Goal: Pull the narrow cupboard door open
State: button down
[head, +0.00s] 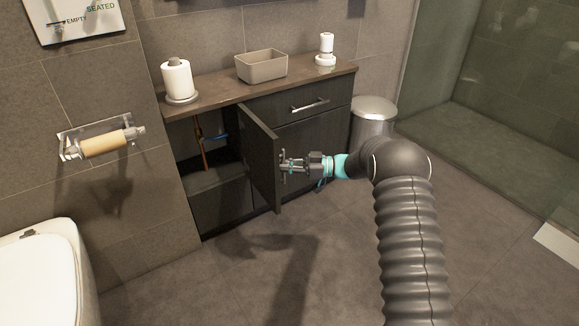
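The narrow cupboard door (262,155) is a dark panel on the vanity, standing swung out from the front. The cupboard interior (215,175) shows to its left, with a shelf and brown and blue pipes. My gripper (286,165) is at the right-hand face of the door, close to its free edge.
The vanity top (215,98) carries a paper roll (177,79), a beige box (262,66) and a small white item (326,48). A metal bin (374,114) stands right of the vanity. A toilet (40,270) is at left. The floor in front is clear.

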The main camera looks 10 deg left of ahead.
dwell(0.4)
jog(key=c, duration=1.2)
grip_release()
jog(key=w+d, duration=0.2)
jog(key=d, duration=1)
jog(key=shift+a, duration=0.1)
